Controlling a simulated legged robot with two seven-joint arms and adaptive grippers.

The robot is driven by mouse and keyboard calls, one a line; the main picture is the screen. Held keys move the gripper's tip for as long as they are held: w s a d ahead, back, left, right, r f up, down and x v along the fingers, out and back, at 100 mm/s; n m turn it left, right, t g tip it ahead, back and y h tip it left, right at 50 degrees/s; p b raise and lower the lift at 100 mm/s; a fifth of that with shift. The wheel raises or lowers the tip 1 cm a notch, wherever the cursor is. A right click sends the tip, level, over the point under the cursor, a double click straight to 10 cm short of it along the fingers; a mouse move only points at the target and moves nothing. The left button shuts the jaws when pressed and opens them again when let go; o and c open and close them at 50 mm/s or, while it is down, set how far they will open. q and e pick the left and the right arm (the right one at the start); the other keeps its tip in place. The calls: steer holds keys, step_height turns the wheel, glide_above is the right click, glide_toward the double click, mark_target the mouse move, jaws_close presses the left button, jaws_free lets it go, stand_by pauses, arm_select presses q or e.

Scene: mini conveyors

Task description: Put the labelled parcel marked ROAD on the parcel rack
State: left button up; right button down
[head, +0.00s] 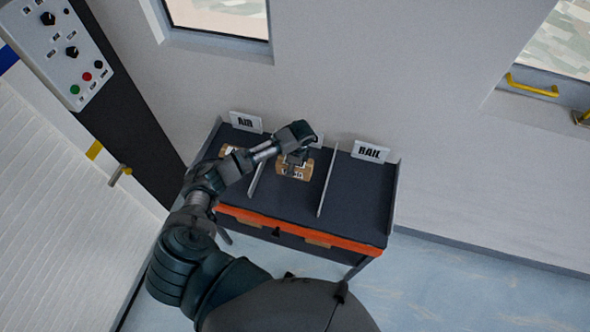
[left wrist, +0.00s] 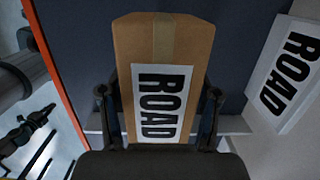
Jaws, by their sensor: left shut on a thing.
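The brown parcel with a white ROAD label (left wrist: 165,60) fills the middle of the left wrist view, between my left gripper's fingers (left wrist: 160,105). In the head view the parcel (head: 288,173) is in or just above the middle bay of the dark parcel rack (head: 358,213). My left gripper (head: 297,158) is shut on it from above and hides part of it. I cannot tell whether its underside touches the shelf. A white ROAD sign (left wrist: 287,75) stands beside it in the wrist view. In the head view that sign is mostly hidden behind my gripper.
Two thin dividers split the rack, one (head: 328,185) right of the parcel. The AIR bay at left holds another labelled parcel (head: 228,151), partly behind my arm. The bay under the RAIL sign (head: 371,151) is empty. A wall stands behind the rack.

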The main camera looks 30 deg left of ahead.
arm_select(q)
steer(key=f, duration=0.5)
steer(key=shift+w+f, duration=0.3)
steer(key=shift+w, duration=0.05)
steer(key=shift+s+r, duration=0.1)
steer(key=o, duration=1.4)
steer(key=shift+o, duration=0.2)
steer(key=shift+a, duration=0.1)
steer(key=r, duration=0.4)
steer(key=d+r, duration=0.1)
steer(key=r, duration=0.6)
steer(key=shift+w+d+r, duration=0.3)
steer(key=shift+d+r, duration=0.1)
